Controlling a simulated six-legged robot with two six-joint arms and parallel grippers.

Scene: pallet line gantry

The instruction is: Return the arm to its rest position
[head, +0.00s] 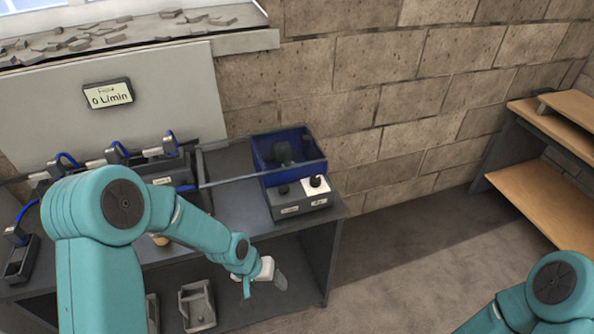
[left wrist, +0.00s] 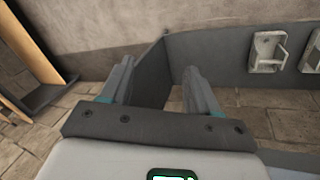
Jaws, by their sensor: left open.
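My left arm reaches in from the left of the head view over the grey bench (head: 225,154). Its gripper (head: 281,281) is in front of the bench's right part, pointing down and to the right. In the left wrist view the two fingers of the left gripper (left wrist: 158,84) are spread apart with nothing between them. Beyond them are a dark bench panel and the floor. Only a teal part of my right arm shows at the lower right of the head view; its gripper is out of the picture.
A blue bin (head: 310,142) and a grey control box (head: 296,206) with two dark knobs stand on the bench's right end. A display (head: 108,93) reads "0 L/min". Wooden shelves (head: 545,195) stand at the right. The floor (head: 400,260) between is clear.

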